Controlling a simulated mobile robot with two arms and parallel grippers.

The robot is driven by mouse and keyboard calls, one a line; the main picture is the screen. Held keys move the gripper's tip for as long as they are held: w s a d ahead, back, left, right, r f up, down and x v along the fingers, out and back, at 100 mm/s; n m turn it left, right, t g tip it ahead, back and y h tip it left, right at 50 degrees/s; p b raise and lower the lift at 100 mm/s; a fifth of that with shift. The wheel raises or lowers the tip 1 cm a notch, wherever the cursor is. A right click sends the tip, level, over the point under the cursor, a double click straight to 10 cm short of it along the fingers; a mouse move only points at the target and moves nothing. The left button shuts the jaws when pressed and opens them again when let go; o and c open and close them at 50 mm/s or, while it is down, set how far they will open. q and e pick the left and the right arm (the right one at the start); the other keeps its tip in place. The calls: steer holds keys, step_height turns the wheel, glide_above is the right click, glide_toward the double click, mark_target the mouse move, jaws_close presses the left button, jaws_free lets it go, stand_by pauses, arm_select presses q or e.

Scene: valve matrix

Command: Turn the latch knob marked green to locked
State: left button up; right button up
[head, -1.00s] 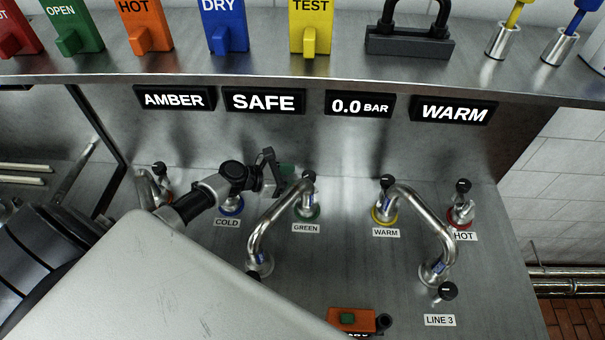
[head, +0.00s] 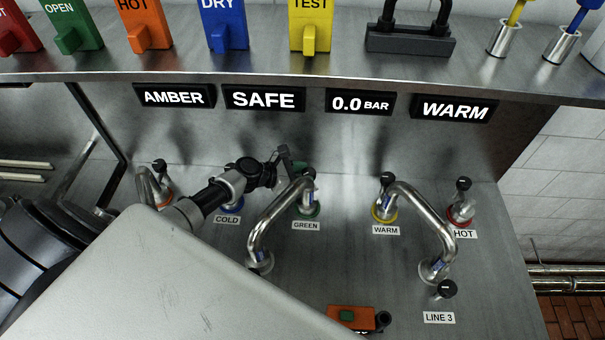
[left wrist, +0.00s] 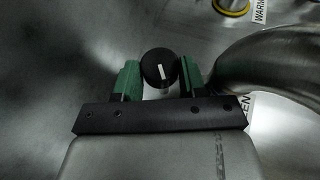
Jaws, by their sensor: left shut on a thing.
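The latch knob marked green (head: 308,172) is a black knob on top of a metal stem with a green ring at its base, above the label GREEN (head: 306,226). A bent steel pipe joins its stem. My left gripper (head: 291,163) is at the knob, coming in from the left. In the left wrist view the black knob (left wrist: 158,68) with its white pointer line sits between the two green-padded fingers of my left gripper (left wrist: 160,78), which is shut on it. The pointer stands nearly upright in that view. My right gripper is not in view.
Other knobs stand nearby: cold (head: 232,204), warm (head: 387,179), hot (head: 463,184) and line 3 (head: 447,288). Bent pipes (head: 265,236) rise close to the gripper. A shelf (head: 330,78) with signs below overhangs behind. An orange box (head: 352,318) lies in front.

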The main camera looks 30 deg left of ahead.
mark_target(304, 172)
arm_select(q)
steer(key=shift+w+a+f+m+g+h+b, duration=0.15)
steer(key=shift+m+g+h+b, duration=0.7)
steer(key=shift+b, duration=0.6)
steer(key=shift+w+a+f+m+g+h+b, duration=0.15)
steer(key=shift+m+g+h+b, duration=0.65)
steer(key=shift+b, duration=0.65)
steer(key=shift+w+r+m+g+h+b, duration=0.1)
steer(key=shift+r+m+g+h+b, duration=0.1)
steer(key=shift+m+g+b, duration=0.45)
steer(key=shift+r+m+g+h+b, duration=0.1)
steer(key=shift+r+m+g+b, duration=0.05)
steer(key=shift+m+g+b, duration=0.4)
steer(key=o, duration=0.6)
steer(key=shift+o, duration=0.2)
steer(key=r, duration=0.4)
steer(key=shift+d+r+b, duration=0.25)
steer(key=shift+d+b, duration=0.05)
steer(key=shift+d, duration=0.05)
steer(key=d+r, duration=0.6)
steer(key=d, duration=0.5)
steer(key=shift+s+r+b, duration=0.3)
steer(key=shift+s+b, duration=0.05)
steer(key=shift+b, duration=0.1)
